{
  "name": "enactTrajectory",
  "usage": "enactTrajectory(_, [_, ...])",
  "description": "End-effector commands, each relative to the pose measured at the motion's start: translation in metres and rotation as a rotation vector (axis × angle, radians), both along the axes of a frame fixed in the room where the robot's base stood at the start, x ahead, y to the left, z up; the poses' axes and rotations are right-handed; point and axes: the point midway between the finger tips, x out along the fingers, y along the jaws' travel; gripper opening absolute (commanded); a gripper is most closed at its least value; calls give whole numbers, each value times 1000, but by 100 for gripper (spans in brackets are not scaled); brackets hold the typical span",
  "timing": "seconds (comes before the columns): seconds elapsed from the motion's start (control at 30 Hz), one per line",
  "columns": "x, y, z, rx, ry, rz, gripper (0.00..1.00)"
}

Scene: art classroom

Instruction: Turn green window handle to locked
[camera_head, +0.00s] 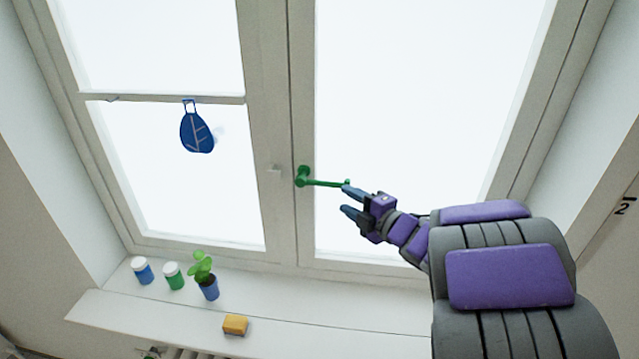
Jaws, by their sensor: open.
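The green window handle (325,183) is on the white middle frame of the window. Its lever points right, close to horizontal, tilted slightly down. My gripper (347,200) is open at the right end of the lever. Its upper finger meets or overlaps the lever tip in the picture; I cannot tell whether they touch. The lower finger is below the lever, and nothing shows between the fingers. My purple and grey arm reaches in from the lower right.
A blue leaf ornament (197,130) hangs on the left pane. The windowsill (330,308) below holds a blue jar (144,275), a green jar (175,280), a potted plant (208,288) and a yellow sponge-like block (235,325). The sill's right part is clear where visible.

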Motion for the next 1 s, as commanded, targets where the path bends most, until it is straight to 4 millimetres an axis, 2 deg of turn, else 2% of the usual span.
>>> enactTrajectory(0.17, [24, 21, -4, 2, 1, 0, 40])
enactTrajectory(0.3, [42, 46, -9, -5, 2, 0, 40])
enactTrajectory(0.53, [67, 77, -14, -10, 3, -1, 40])
enactTrajectory(0.67, [73, 79, -14, -7, 0, -2, 40])
enactTrajectory(1.0, [78, 69, -13, 2, 0, -5, 40])
